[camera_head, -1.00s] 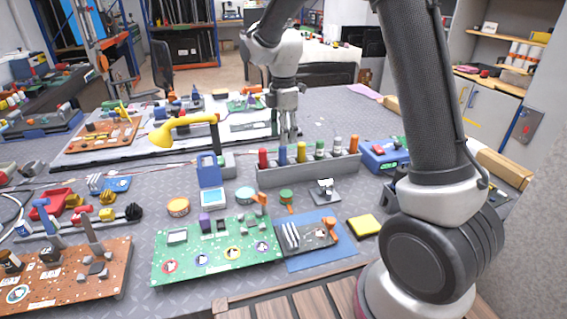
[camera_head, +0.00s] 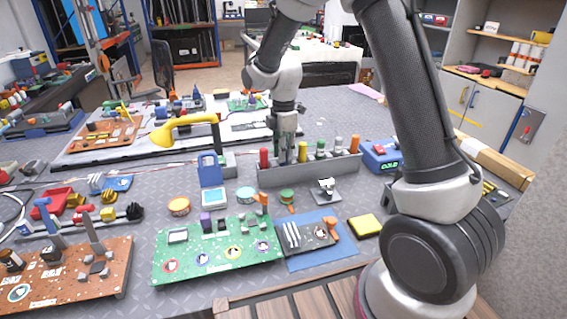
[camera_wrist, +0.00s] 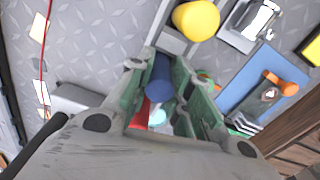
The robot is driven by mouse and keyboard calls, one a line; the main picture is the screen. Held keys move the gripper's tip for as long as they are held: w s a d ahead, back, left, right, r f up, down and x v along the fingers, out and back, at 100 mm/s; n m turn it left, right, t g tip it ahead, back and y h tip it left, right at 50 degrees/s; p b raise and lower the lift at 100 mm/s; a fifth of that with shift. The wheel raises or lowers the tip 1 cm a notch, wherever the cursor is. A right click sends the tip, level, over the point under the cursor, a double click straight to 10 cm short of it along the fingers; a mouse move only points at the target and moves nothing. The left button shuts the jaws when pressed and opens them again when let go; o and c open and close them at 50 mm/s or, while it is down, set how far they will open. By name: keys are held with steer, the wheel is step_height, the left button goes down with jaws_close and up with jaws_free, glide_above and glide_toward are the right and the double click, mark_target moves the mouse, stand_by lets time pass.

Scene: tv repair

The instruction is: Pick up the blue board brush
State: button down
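The blue brush (camera_wrist: 159,78) stands upright in a grey rack (camera_head: 310,172), seen from above by its round blue end in the wrist view. In the head view it is mostly hidden behind my gripper (camera_head: 285,155). My gripper (camera_wrist: 160,85) points down over the rack, with one finger on each side of the blue brush. The fingers look apart, with only a narrow gap to the brush; contact is not clear.
A red handle (camera_head: 264,158) stands left of the brush and a yellow one (camera_head: 302,151) right, both close. Green, white and orange handles follow in the rack. A yellow lamp (camera_head: 185,128) stands left, a green circuit board (camera_head: 215,262) in front.

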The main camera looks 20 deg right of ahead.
step_height(320, 180, up, 10)
steer(key=shift+r, duration=0.1)
stand_by(0.5)
stand_by(2.2)
